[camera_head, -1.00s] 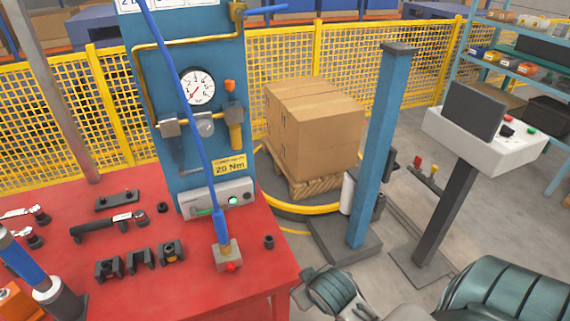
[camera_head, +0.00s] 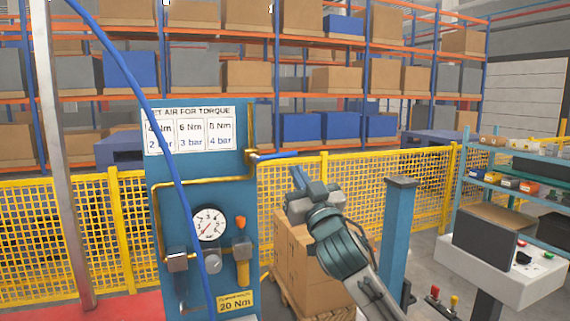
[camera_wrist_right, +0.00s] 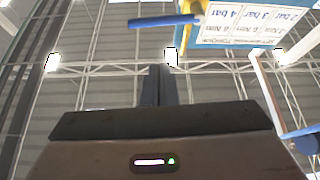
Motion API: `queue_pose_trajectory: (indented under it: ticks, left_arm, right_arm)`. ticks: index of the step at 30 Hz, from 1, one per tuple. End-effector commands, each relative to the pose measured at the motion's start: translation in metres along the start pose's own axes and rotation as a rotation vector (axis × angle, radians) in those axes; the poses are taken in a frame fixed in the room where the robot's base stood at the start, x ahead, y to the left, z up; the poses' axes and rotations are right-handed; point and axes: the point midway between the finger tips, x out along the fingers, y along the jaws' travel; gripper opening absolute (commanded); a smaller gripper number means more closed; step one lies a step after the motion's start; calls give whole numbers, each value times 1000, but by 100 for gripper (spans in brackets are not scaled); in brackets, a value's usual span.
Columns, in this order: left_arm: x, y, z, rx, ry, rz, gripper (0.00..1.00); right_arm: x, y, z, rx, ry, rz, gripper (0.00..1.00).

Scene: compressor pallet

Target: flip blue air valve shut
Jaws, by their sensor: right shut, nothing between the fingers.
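The blue air valve lever (camera_head: 277,155) sticks out roughly level to the right from a brass valve body (camera_head: 252,157) at the right edge of the blue panel. My right gripper (camera_head: 298,178) reaches up from the lower right, just below and right of the lever's free end. It is shut and empty, and a gap shows between fingers and lever. In the right wrist view, the shut fingers (camera_wrist_right: 158,85) point up and the blue lever (camera_wrist_right: 165,20) lies beyond their tips, at the top. My left gripper is out of view.
The blue panel (camera_head: 165,220) carries a pressure gauge (camera_head: 208,224), brass piping and a torque chart (camera_head: 188,133). A blue hose (camera_head: 170,150) crosses it diagonally. Boxes (camera_head: 290,265) and a blue column (camera_head: 397,235) stand right of it. A yellow fence (camera_head: 420,200) is behind.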

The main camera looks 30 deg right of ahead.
Motion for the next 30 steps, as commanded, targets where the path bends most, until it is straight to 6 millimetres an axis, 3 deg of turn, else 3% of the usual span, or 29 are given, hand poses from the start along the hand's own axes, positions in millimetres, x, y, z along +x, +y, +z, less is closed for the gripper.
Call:
queue_pose_trajectory:
  ticks: [3, 8, 20, 24, 30]
  left_arm:
    - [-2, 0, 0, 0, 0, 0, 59]
    - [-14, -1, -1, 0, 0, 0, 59]
    - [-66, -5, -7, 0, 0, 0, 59]
    - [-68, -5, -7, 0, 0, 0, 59]
    - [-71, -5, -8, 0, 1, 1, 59]
  right_arm:
    - [7, 4, -20, 2, 46, 0, 0]
    - [23, 5, -25, 7, 49, 1, 0]
    - [107, 5, -31, 7, 46, 1, 0]
    - [101, 4, -6, 0, 42, -1, 0]
    - [95, 4, 11, 2, 46, 0, 0]
